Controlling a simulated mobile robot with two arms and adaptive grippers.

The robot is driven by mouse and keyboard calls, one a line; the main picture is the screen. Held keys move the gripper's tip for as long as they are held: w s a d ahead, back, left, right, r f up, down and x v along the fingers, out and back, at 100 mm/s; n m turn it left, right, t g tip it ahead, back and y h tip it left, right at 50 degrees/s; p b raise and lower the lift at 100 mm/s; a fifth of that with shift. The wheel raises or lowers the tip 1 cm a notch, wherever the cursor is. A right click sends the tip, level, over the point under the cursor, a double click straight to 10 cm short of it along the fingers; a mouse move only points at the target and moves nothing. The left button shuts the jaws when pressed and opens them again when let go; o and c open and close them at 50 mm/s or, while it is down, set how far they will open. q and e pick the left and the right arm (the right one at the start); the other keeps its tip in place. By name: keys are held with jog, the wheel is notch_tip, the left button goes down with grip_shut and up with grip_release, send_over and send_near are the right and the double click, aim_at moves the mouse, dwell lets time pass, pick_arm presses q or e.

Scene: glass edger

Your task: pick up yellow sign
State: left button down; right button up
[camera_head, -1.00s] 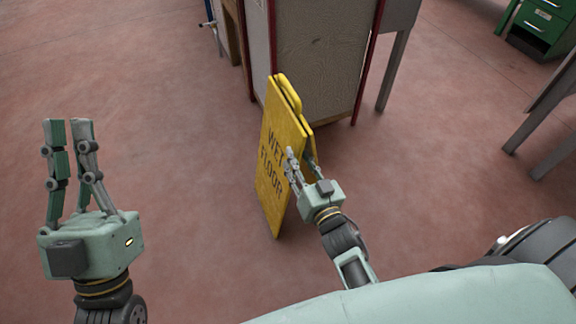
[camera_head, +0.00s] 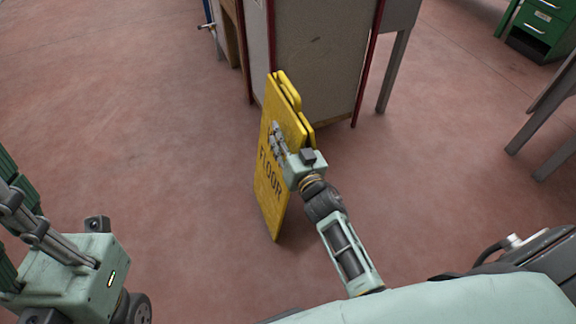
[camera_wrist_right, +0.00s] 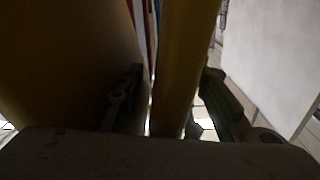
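The yellow sign (camera_head: 268,189) is a folding floor sign with dark lettering. It stands upright on the floor in the middle of the head view. My right gripper (camera_head: 277,143) is at its near edge, with a finger across the upper lettering. In the right wrist view, one yellow panel of the sign (camera_wrist_right: 190,55) runs between the open fingers of the right gripper (camera_wrist_right: 180,105), with a light gap beside the left finger. Another panel fills the left of that view. My left gripper (camera_head: 22,215) looks open and empty at the left edge, partly cut off.
A grey cabinet with red edges (camera_head: 322,60) stands right behind the sign. A grey table leg (camera_head: 393,70) is to its right, and a green drawer unit (camera_head: 542,28) at the far right. The reddish floor (camera_head: 140,110) to the left is clear.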

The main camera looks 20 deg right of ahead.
grip_shut()
dwell(0.8)
jog(key=shift+r, duration=0.25)
